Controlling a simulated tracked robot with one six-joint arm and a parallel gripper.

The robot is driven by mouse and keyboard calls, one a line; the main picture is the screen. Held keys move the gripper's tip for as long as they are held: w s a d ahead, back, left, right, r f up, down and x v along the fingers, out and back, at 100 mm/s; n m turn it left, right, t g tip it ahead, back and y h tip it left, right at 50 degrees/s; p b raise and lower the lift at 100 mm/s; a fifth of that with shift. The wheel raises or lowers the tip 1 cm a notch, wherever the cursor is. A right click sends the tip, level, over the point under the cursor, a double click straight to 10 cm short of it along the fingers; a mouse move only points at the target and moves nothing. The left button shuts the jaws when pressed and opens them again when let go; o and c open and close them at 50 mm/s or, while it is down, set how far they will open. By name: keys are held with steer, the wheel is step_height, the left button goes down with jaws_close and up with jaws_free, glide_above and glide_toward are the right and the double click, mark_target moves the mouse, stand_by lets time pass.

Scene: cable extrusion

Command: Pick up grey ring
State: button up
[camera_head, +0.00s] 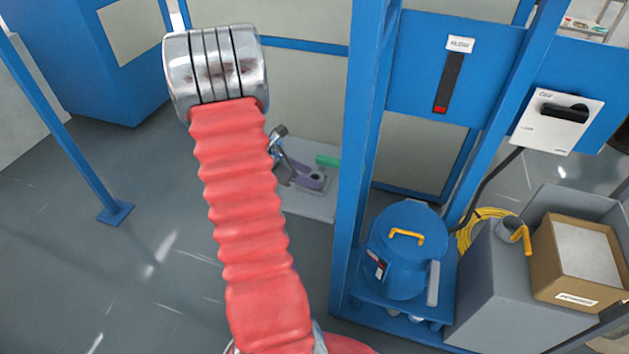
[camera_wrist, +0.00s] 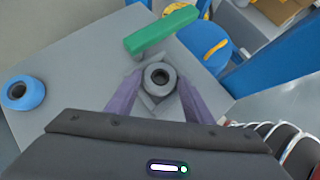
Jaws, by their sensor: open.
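The grey ring (camera_wrist: 158,75) has a dark central hole and sits on a light grey worktop (camera_wrist: 85,85) in the wrist view. My gripper (camera_wrist: 159,84) is open, with one purple finger on the left of the ring and one on the right. I cannot tell whether either finger touches it. In the head view my gripper (camera_head: 312,178) is low over the worktop (camera_head: 312,206), behind my red arm sleeve. The ring is too small there to make out clearly.
A green block (camera_wrist: 161,30) lies just beyond the grey ring. A blue ring (camera_wrist: 22,92) sits at the worktop's left. A blue canister (camera_head: 402,250) and a cardboard box (camera_head: 575,282) stand to the right. A blue frame post (camera_head: 357,160) rises beside the worktop.

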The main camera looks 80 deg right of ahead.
steer(key=shift+s+d+f, duration=0.25)
steer(key=shift+s+f, duration=0.05)
steer(key=shift+f, duration=0.05)
stand_by(0.3)
steer(key=c, duration=0.7)
steer(key=shift+r, duration=0.1)
step_height(320, 180, up, 18)
steer(key=shift+f, duration=0.1)
stand_by(0.3)
stand_by(0.5)
